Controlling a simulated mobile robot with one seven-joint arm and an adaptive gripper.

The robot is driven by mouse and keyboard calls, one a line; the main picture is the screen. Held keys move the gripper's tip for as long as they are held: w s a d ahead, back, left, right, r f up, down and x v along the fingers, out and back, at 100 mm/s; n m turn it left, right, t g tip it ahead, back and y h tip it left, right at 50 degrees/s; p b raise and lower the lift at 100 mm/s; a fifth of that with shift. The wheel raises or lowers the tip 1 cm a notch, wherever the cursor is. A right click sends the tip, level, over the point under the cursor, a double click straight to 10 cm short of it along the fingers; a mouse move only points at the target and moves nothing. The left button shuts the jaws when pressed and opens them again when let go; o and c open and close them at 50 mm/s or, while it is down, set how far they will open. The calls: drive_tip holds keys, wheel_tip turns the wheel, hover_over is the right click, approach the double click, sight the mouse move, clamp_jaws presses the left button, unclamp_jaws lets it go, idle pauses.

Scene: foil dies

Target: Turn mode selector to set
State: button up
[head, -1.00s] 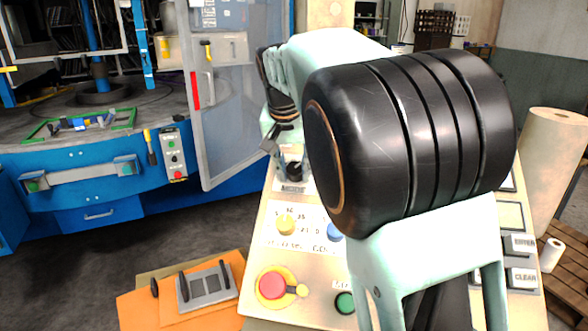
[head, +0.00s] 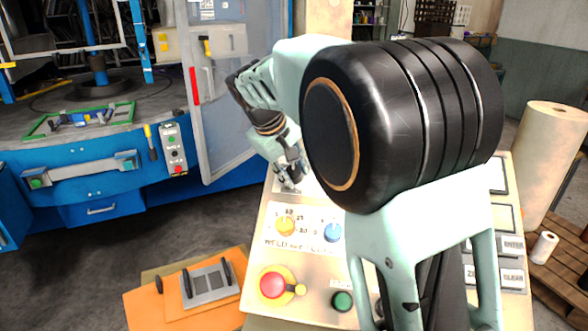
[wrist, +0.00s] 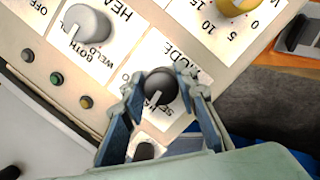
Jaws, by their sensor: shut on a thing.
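The mode selector is a black round knob (wrist: 160,86) with a white pointer line, on a white label whose visible letters read "ODE". In the wrist view its pointer runs down and slightly left, towards partly covered letters that look like "SE". My gripper (wrist: 163,95) has one finger on each side of the knob and is shut on it. In the head view my gripper (head: 290,182) is at the upper left of the beige control panel (head: 258,243). There the fingers and arm hide most of the knob.
A grey knob (wrist: 88,22) is near the selector. My arm covers the panel's middle.

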drive_tip(key=n, duration=0.4)
drive_tip(key=shift+w+r+t+h+p, duration=0.1)
drive_tip(key=shift+t+h+p, duration=0.2)
drive_tip(key=shift+t+p, duration=0.1)
drive_tip(key=shift+n+t, duration=0.3)
drive_tip(key=shift+n, duration=1.2)
drive_tip(key=shift+o, duration=0.2)
drive_tip(key=o, duration=1.1)
drive_tip(key=v, duration=1.2)
drive_tip(key=shift+a, duration=0.15)
